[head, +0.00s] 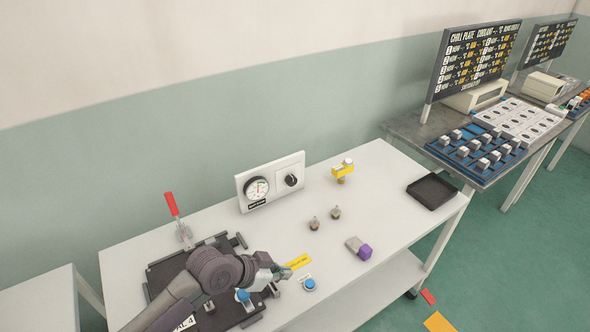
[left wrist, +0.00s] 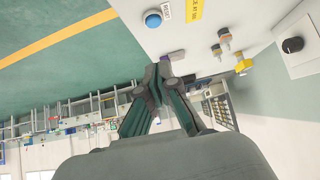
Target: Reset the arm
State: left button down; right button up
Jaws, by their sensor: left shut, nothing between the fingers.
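My left arm reaches in from the lower left over the white table (head: 400,160). My left gripper (head: 283,272) is above the front part of the table, close to a yellow label and a blue button (head: 309,285). In the left wrist view the gripper's fingertips (left wrist: 160,78) meet, with nothing between them. The arm covers part of a dark fixture plate (head: 165,270) with a red-handled clamp (head: 171,204). My right gripper is in neither view.
A gauge panel (head: 271,182) stands at the table's back. A yellow valve part (head: 343,170), two small metal fittings (head: 314,223), a purple-ended block (head: 364,251) and a black tray (head: 432,191) are to the right. A second table with display boards (head: 473,62) stands farther right.

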pick_arm(q)
jog(key=shift+s, duration=0.1)
jog(key=s+a+n+g+y, duration=0.1)
jog(key=s+a+n+y, duration=0.15)
jog(key=s+a, duration=0.4)
jog(key=s+a+n+y, duration=0.2)
jog(key=s+a+n, duration=0.1)
jog(key=s, duration=0.6)
jog(key=s+a+n+g+y, duration=0.1)
jog(key=s+a+n+y, duration=0.2)
jog(key=s+a, duration=0.35)
notch_tip(320, 180, down, 28)
jog(key=s+d+g+b, duration=0.1)
jog(key=s+d+b, duration=0.1)
jog(key=b, duration=0.1)
jog(key=s+a+f+g+b, duration=0.1)
jog(key=s+a+f, duration=0.2)
jog(key=s+f, duration=1.4)
notch_tip(320, 180, down, 2)
jog(key=shift+f+g, duration=0.25)
jog(key=shift+g, duration=0.05)
jog(key=shift+a, duration=0.1)
